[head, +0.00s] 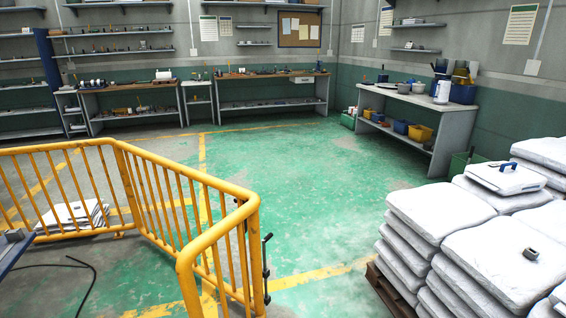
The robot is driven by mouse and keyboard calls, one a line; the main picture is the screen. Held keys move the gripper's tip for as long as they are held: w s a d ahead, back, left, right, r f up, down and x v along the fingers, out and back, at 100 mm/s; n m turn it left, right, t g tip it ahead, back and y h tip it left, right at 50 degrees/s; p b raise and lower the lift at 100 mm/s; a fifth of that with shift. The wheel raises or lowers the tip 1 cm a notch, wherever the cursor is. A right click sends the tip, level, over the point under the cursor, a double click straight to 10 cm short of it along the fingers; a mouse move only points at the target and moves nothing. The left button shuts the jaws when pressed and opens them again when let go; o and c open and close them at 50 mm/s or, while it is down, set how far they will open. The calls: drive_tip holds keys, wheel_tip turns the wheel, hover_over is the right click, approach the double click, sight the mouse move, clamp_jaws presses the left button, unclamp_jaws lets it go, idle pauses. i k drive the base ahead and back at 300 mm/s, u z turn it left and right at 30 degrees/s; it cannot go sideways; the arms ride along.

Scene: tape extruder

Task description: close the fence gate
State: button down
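A yellow tubular fence (95,184) runs from the left edge to a corner post, then toward the front centre. At its right end a short yellow barred panel (222,258) turns back toward the camera; it looks like the gate, but its hinge side is unclear. A dark upright fitting (267,268), like a latch or handle, shows beside the panel's right post. The panel's lower part is cut off by the bottom edge. I cannot tell for certain whether the gate is open or shut. My gripper is not in view.
White sacks (440,212) are stacked on a pallet (386,292) at the right. A black cable (88,270) lies on the floor at left. Workbenches (270,104) line the back wall and another bench (408,108) stands at right. The green floor (290,190) between is clear.

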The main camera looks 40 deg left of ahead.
sight(246, 218)
drive_tip(key=u, duration=0.05)
drive_tip(key=i, duration=1.25)
drive_tip(key=u, duration=0.7)
drive_tip(key=i, duration=0.7)
drive_tip(key=u, duration=1.45)
drive_tip(key=i, duration=0.75)
drive_tip(key=u, duration=0.7)
